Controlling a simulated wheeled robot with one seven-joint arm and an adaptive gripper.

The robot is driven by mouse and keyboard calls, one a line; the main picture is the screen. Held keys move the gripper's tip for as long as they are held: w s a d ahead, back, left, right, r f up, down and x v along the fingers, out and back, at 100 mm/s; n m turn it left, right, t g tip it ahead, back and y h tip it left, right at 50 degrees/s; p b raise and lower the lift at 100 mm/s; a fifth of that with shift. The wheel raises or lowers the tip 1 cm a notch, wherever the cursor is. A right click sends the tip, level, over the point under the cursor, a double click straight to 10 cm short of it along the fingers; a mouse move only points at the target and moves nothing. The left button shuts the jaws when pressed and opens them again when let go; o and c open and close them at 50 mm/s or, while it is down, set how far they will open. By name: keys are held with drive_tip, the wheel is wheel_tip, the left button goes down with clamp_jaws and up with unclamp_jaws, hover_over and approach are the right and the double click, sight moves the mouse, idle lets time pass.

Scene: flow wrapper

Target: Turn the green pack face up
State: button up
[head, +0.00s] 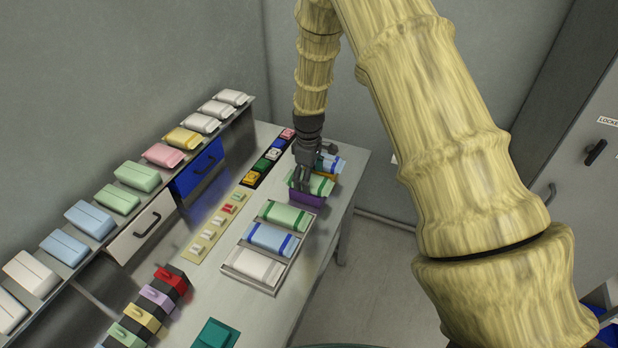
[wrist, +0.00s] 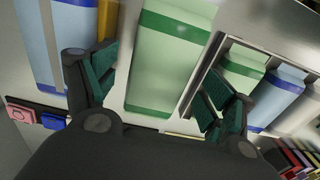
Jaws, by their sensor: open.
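A light green pack with dark green end bands (head: 321,186) lies at the far right of the bench, by a purple block (head: 307,200). My gripper (head: 304,178) is over this pack, pointing down. In the wrist view the pack (wrist: 172,55) lies between the spread fingers of my gripper (wrist: 160,85), which are open with nothing clasped. Its visible side looks plain between the bands; I cannot tell which face this is. A second green pack (head: 285,216) lies in the tray (head: 233,270), and it shows at right in the wrist view (wrist: 243,70).
The tray also holds a blue pack (head: 270,238) and a white pack (head: 256,266). Another blue pack (head: 333,162) lies just behind my gripper. A control strip (head: 262,167) with coloured buttons runs along the left. Bare bench lies right of the tray.

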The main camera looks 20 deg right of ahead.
wheel_tip(320, 180, up, 11)
drive_tip(key=shift+r, duration=0.15)
idle(0.4)
